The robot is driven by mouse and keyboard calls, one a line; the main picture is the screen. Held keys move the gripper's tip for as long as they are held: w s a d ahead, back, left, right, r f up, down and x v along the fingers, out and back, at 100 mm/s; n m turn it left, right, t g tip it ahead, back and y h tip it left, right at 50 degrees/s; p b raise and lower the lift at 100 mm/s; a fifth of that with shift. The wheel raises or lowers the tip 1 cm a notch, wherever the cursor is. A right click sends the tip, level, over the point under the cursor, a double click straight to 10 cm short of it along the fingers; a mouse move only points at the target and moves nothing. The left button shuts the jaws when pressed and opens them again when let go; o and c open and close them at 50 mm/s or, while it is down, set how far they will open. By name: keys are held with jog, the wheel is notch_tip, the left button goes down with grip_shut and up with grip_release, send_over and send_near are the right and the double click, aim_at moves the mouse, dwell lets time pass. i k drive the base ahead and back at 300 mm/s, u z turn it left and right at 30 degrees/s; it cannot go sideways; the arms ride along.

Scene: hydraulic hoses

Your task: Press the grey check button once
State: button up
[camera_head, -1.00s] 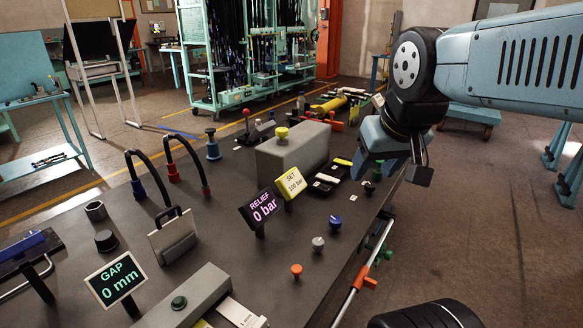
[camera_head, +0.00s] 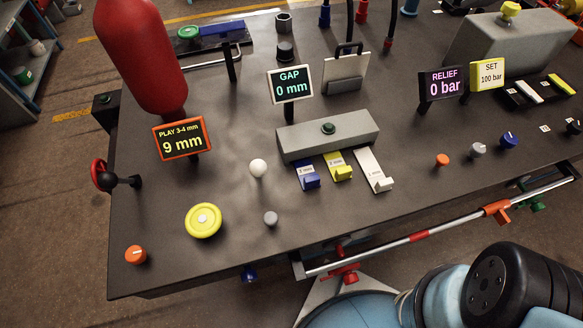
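A small grey button (camera_head: 270,218) stands on the dark table top near its front edge, right of a yellow round wheel (camera_head: 203,220) and below a white ball-topped knob (camera_head: 257,168). A second grey knob (camera_head: 477,149) stands further right, between an orange button (camera_head: 442,160) and a blue knob (camera_head: 509,140). No label saying "check" can be read on either grey one. My gripper is out of the picture; only a part of my arm shows at the lower right, in front of the table edge. Nothing covers the grey button.
An orange-framed display reading 9 mm (camera_head: 182,139) stands before a tall red cylinder (camera_head: 140,55). A GAP display (camera_head: 290,85) stands behind a grey block (camera_head: 328,135) with blue, yellow and white tabs. Another orange button (camera_head: 136,254) is at the front left corner. A rail (camera_head: 440,227) runs along the front edge.

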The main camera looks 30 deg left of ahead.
aim_at(271, 219)
jog(key=u, duration=1.25)
jog(key=k, duration=0.5)
jog(key=u, duration=0.7)
jog(key=i, duration=0.5)
jog(key=u, duration=0.05)
